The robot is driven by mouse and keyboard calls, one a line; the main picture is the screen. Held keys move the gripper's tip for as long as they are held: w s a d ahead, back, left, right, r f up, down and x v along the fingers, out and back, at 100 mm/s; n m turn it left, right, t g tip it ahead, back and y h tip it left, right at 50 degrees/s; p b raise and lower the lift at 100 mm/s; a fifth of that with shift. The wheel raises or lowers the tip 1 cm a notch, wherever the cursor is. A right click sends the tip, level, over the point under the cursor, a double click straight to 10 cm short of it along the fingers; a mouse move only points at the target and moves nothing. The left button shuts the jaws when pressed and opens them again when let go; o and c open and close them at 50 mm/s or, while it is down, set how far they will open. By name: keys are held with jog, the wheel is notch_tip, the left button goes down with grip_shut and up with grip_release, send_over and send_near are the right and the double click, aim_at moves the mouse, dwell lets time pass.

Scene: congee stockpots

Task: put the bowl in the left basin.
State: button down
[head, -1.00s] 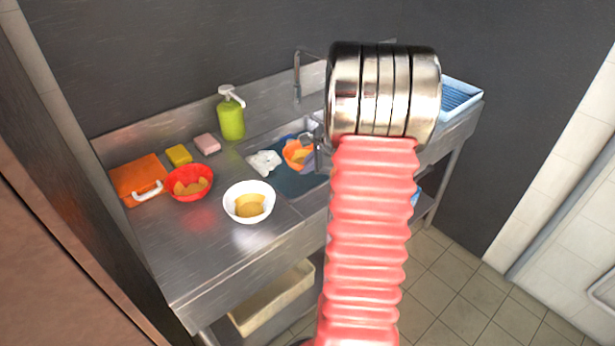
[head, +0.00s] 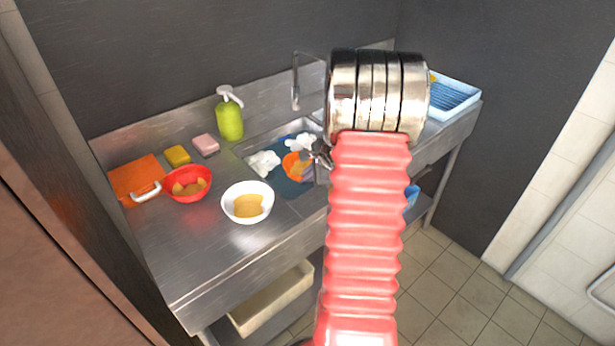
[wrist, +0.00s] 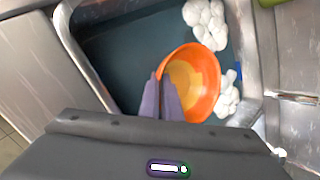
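An orange bowl (head: 294,166) with a yellowish inside is in the left basin (head: 251,147), among white foam. In the wrist view, the bowl (wrist: 205,95) lies over the dark blue water, tilted. My gripper (head: 318,155) is at the bowl's right side in the head view. In the wrist view, the fingers of my gripper (wrist: 163,85) are close together across the bowl's near-left rim, shut on it. I cannot tell whether the bowl rests on the bottom. My arm hides the sink's right part in the head view.
A white bowl (head: 239,215) and a red bowl (head: 171,190) stand on the steel counter, left of the basin. The faucet (head: 296,90) rises behind the basin. A blue rack (head: 457,97) is at right.

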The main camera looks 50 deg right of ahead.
jog(key=shift+f, duration=0.6)
jog(key=c, duration=2)
grip_release()
jog(key=shift+r, duration=0.5)
jog(key=v, duration=1.2)
jog(key=shift+r, duration=0.15)
